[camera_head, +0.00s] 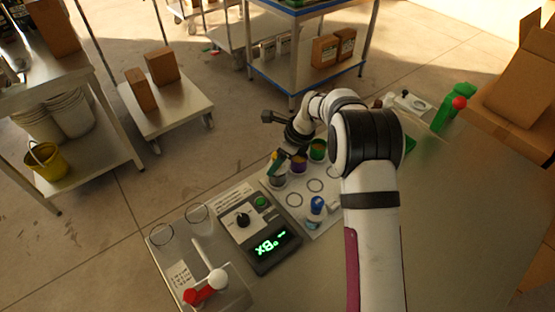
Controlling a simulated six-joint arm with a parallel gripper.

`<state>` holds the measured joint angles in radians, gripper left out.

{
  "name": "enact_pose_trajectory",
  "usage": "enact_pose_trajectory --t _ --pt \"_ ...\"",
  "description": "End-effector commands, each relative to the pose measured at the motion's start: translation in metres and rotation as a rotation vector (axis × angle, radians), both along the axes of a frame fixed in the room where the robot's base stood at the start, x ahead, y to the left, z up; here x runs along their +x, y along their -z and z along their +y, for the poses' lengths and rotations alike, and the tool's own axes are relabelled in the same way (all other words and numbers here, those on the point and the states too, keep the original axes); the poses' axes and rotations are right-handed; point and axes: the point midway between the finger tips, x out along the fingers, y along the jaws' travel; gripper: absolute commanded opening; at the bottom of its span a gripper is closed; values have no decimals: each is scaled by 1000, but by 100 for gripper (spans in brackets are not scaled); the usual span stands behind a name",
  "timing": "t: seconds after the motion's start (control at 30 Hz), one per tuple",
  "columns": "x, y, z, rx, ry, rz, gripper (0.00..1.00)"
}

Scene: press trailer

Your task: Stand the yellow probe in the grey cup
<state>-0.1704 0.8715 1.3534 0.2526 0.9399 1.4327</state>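The yellow probe (274,158) shows as a small yellow piece at the dark fingers of my gripper (283,156). It is above or in the mouth of the grey cup (278,181), the leftmost of a row of cups on the pale board. I cannot tell whether its lower end is inside the cup, as the fingers and the small size hide this. The fingers are beside the probe, but whether they are closed on it is too small to see.
A purple cup (298,165) and a green cup (318,151) stand close to the right of the grey cup. A blue-topped item (316,206) stands on the pale board (310,223). A meter (257,230) and a red-handled lever (204,290) are to the left.

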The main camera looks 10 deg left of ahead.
Motion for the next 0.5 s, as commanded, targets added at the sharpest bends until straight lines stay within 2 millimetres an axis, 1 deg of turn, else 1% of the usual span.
enact_pose_trajectory --t 0.5 --pt "0 3 0 0 0 0 10"
